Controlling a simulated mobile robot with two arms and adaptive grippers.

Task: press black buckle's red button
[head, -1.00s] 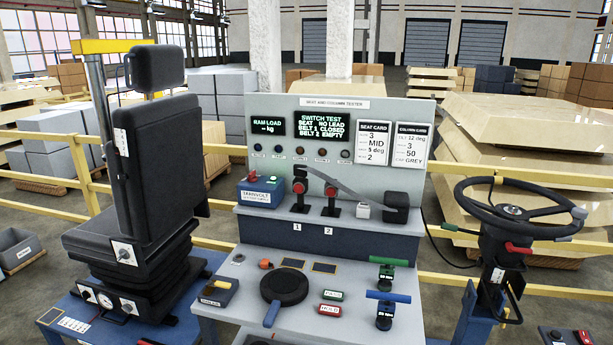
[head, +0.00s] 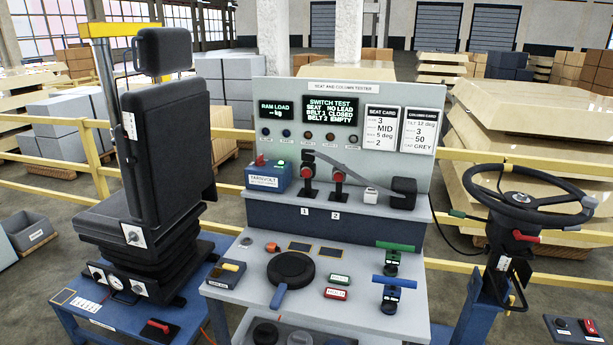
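Two black buckles with red buttons stand on the shelf of the tester. The buckle over label 1 (head: 310,188) has a red button (head: 307,172) and a black piece above it. A grey strap (head: 350,172) runs from its top to the black block (head: 403,193) at right. The buckle over label 2 (head: 336,193) has its own red button (head: 338,176); the strap passes above it. The tester screen (head: 331,110) reads belt 1 closed, belt 2 empty. Neither of my grippers is in view.
A blue switch box (head: 266,178) sits left of the buckles. A small white block (head: 371,195) stands right of them. The bench top (head: 240,262) holds a round black pad and green and blue handles. A seat (head: 155,150) stands left, a steering wheel (head: 527,197) right.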

